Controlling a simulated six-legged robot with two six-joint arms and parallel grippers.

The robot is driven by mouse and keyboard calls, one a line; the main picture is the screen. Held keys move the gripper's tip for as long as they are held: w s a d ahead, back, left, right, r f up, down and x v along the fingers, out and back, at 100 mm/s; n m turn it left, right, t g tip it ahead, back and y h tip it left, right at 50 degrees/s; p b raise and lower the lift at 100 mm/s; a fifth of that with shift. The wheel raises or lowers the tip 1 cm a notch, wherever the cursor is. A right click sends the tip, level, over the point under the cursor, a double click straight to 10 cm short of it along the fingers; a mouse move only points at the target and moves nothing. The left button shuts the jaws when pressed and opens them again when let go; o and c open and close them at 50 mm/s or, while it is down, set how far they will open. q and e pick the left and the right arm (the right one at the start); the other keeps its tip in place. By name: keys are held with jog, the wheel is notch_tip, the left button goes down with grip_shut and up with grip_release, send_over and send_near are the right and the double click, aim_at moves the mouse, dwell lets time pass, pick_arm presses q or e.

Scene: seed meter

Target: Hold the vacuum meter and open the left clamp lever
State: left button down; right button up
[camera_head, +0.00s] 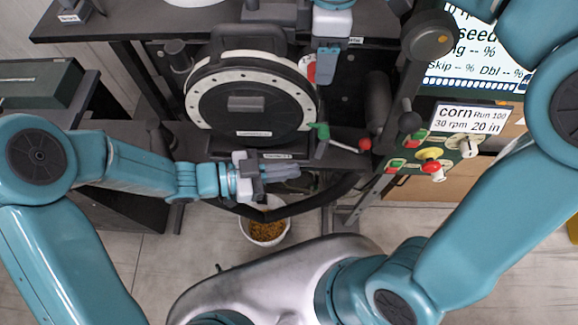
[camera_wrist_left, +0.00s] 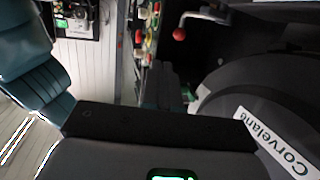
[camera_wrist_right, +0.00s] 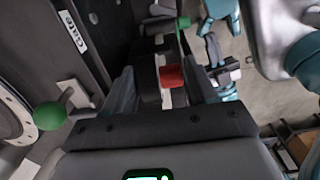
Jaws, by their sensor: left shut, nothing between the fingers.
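The vacuum meter (camera_head: 250,97) is a round dark disc with a pale, hole-studded rim, upright on its stand. It shows as a dark curved housing in the left wrist view (camera_wrist_left: 225,95). My left gripper (camera_head: 297,171) is shut and empty, just below and in front of the meter. My right gripper (camera_head: 326,78) points down at the meter's upper right edge. Its fingers are apart in the right wrist view, with a red-ended part (camera_wrist_right: 172,76) seen between them; contact cannot be told. A green-knobbed lever (camera_head: 320,130) stands at the meter's lower right. Which lever is the left clamp cannot be told.
A red-knobbed lever (camera_head: 365,145) and a black knob (camera_head: 409,122) lie right of the meter. A control panel (camera_head: 440,150) with buttons and a screen (camera_head: 475,62) stands farther right. A white bucket of grain (camera_head: 266,231) is on the floor below.

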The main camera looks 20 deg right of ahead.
jog(key=o, duration=0.3)
notch_tip(320, 180, up, 16)
jog(key=p, duration=0.3)
jog(key=shift+r+p, duration=0.2)
jog(key=shift+p, duration=0.2)
